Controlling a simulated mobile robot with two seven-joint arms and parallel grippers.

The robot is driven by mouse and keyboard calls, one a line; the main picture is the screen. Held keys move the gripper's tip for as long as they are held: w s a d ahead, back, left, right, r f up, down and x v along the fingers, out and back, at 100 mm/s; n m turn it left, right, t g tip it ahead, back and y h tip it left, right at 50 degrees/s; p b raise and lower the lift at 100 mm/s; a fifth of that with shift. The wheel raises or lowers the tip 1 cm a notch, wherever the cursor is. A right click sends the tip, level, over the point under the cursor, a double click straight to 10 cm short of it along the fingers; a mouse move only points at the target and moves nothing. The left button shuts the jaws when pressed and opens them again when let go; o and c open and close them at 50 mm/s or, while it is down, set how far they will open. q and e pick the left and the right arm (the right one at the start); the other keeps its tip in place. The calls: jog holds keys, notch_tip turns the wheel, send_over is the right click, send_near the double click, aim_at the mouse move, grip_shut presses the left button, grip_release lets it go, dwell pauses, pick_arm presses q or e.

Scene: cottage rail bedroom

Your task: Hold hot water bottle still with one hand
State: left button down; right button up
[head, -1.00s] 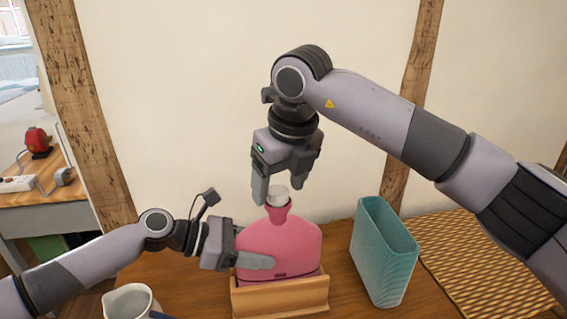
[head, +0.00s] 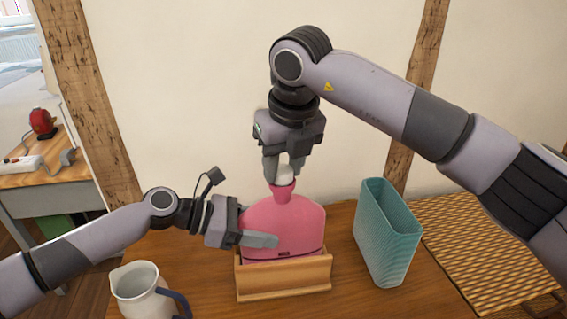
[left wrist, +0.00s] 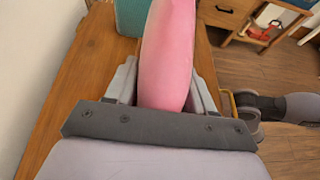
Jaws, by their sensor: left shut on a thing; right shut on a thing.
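The pink hot water bottle (head: 285,222) stands upright in a low wooden holder (head: 285,277) on the table. My left gripper (head: 258,240) is shut on the bottle's body from the left. In the left wrist view the pink body (left wrist: 168,60) sits between its two fingers. My right gripper (head: 284,172) points down from above and is shut on the white stopper (head: 285,174) at the bottle's neck. The fingers partly hide the stopper, and I cannot tell whether it is seated in the neck.
A teal ribbed container (head: 386,232) stands right of the holder, near a woven mat (head: 470,245). A white jug (head: 140,291) with a blue handle stands at the front left, below my left arm. A wall is behind the table.

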jog(key=m, duration=0.3)
jog(key=m+h, duration=0.1)
jog(key=m, duration=0.2)
jog(key=shift+a+h, duration=0.2)
jog(key=shift+h, duration=0.1)
jog(key=m, duration=0.3)
jog(key=shift+m+h, duration=0.3)
jog(key=shift+h, duration=0.1)
jog(key=m, duration=0.3)
jog(key=shift+m+g+h, duration=0.3)
jog(key=shift+m+h, duration=0.1)
jog(key=o, duration=1.2)
jog(key=shift+o, duration=0.2)
jog(key=v, duration=1.2)
